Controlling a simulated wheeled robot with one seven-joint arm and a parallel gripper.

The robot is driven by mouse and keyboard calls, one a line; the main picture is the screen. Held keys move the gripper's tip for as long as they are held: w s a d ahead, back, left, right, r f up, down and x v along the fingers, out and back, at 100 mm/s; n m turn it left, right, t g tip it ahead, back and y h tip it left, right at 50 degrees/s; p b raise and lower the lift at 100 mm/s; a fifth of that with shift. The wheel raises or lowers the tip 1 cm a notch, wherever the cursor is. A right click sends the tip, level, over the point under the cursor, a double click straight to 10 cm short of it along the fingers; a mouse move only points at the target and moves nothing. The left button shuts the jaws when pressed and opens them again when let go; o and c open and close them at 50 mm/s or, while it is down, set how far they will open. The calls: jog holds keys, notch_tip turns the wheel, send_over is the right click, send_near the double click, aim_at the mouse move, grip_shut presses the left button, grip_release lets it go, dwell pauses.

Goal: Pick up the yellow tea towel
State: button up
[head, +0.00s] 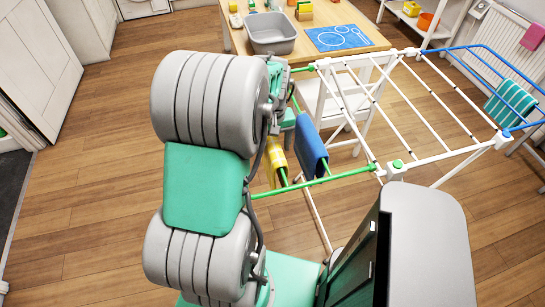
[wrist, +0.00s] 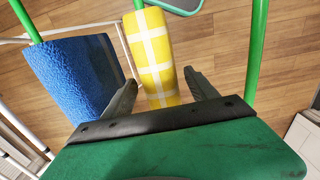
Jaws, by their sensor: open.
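The yellow tea towel (wrist: 150,45) has white stripes and hangs folded over a green rail of the drying rack. In the wrist view my gripper (wrist: 162,90) is open, with its two fingers on either side of the towel's near end. I cannot tell whether the fingers touch it. In the head view the yellow tea towel (head: 274,160) shows beside my arm, which hides part of it and my gripper.
A blue towel (head: 311,150) hangs close beside the yellow one; it fills the left of the wrist view (wrist: 75,75). The white drying rack (head: 440,95) carries a teal striped cloth (head: 510,101) at right. A wooden table (head: 300,45) with a grey basin (head: 270,35) stands behind.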

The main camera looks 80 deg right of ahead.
notch_tip(320, 180, down, 3)
grip_shut()
dwell(0.8)
jog(key=shift+r, duration=0.15)
notch_tip(320, 180, up, 18)
jog(key=b, duration=0.1)
dwell(0.4)
